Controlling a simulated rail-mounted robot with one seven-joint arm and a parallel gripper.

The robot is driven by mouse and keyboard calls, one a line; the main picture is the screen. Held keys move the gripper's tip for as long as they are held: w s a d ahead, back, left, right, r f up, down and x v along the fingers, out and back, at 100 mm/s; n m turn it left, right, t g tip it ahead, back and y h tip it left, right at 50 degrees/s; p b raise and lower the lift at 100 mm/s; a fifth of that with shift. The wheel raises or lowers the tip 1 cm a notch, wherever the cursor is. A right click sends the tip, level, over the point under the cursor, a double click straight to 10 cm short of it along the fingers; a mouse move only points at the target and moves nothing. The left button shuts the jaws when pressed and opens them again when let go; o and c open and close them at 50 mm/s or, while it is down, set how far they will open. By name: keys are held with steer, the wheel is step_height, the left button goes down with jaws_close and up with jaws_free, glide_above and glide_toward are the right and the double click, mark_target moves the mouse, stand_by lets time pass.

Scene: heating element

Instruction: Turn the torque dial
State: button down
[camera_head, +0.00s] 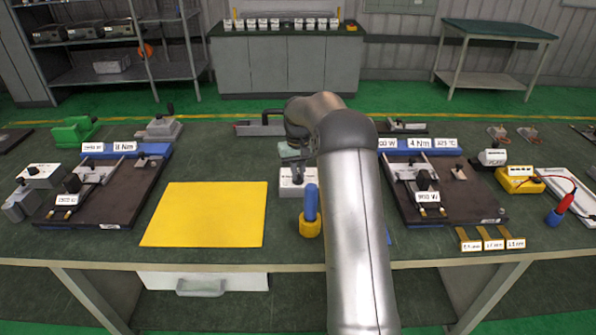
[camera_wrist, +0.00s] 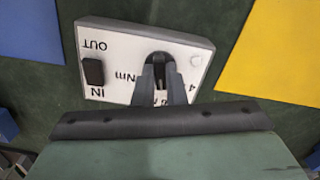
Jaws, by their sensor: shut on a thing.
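The torque unit is a small white-topped box (camera_wrist: 118,62) marked "OUT", "IN" and "Nm", with a black switch (camera_wrist: 93,71) on one side. Its dark dial (camera_wrist: 159,60) stands on the top face. My gripper (camera_wrist: 158,72) is shut on the dial, with its two dark fingers around it. In the head view the box (camera_head: 298,188) stands mid-table, just left of my arm, and my gripper (camera_head: 293,165) reaches down to it from above. The fingers partly cover the dial and the printed scale.
A yellow mat (camera_head: 205,213) lies left of the box. A blue-handled tool in a yellow holder (camera_head: 310,225) stands just in front of it. Dark fixture boards lie left (camera_head: 110,195) and right (camera_head: 450,200). A grey tray (camera_head: 260,128) lies behind.

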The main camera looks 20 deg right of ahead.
steer(key=n, duration=0.4)
steer(key=shift+d+n+p, duration=0.1)
steer(key=shift+n+p, duration=0.2)
steer(key=shift+n, duration=2)
steer(key=c, duration=1.5)
jaws_free()
steer(key=shift+r, duration=0.15)
step_height(320, 180, up, 17)
steer(key=shift+r, duration=0.1)
